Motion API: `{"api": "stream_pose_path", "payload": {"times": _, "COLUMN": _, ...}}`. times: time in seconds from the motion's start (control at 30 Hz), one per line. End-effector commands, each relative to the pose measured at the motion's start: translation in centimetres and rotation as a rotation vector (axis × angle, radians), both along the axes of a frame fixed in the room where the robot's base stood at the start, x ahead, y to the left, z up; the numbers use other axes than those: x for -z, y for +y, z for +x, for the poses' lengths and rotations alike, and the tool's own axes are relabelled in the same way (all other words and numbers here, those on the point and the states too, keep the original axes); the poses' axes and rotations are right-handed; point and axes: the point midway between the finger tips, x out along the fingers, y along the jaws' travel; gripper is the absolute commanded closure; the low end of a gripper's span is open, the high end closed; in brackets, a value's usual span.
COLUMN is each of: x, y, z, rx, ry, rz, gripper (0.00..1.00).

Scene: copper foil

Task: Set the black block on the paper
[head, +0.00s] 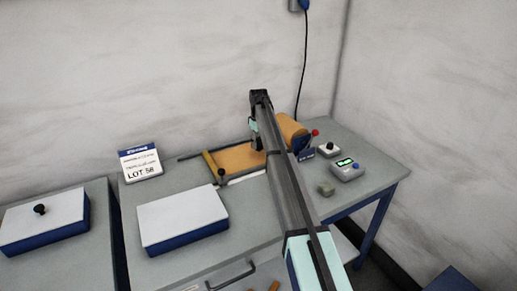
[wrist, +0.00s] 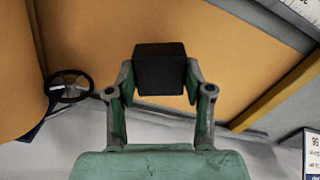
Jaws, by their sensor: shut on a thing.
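The black block (wrist: 160,70) is between the fingertips of my gripper (wrist: 160,85) in the wrist view, and the gripper is shut on it. Behind it lies the orange-brown paper (wrist: 225,55), a flat sheet that also shows in the head view (head: 236,158). The block is over the sheet in the wrist picture; I cannot tell whether it touches it. In the head view my gripper (head: 257,142) is over the right part of the sheet, near the roll, and the block is not clearly seen there.
The roll (head: 292,132) stands right of my gripper, with a dark handwheel (wrist: 68,86) beside it in the wrist view. A yellow bar (head: 211,164) crosses the sheet's left end.

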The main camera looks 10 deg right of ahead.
Motion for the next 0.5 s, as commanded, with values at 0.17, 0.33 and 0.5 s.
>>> {"api": "stream_pose_path", "payload": {"times": 0.17, "x": 2.1, "y": 0.0, "z": -0.1, "rx": 0.000, "ry": 0.001, "rz": 0.000, "gripper": 1.00}}
{"api": "stream_pose_path", "payload": {"times": 0.33, "x": 3.6, "y": 0.0, "z": 0.0, "rx": 0.000, "ry": -0.001, "rz": 0.000, "gripper": 1.00}}
{"api": "stream_pose_path", "payload": {"times": 0.5, "x": 3.7, "y": 0.0, "z": 0.0, "rx": 0.000, "ry": -0.001, "rz": 0.000, "gripper": 1.00}}
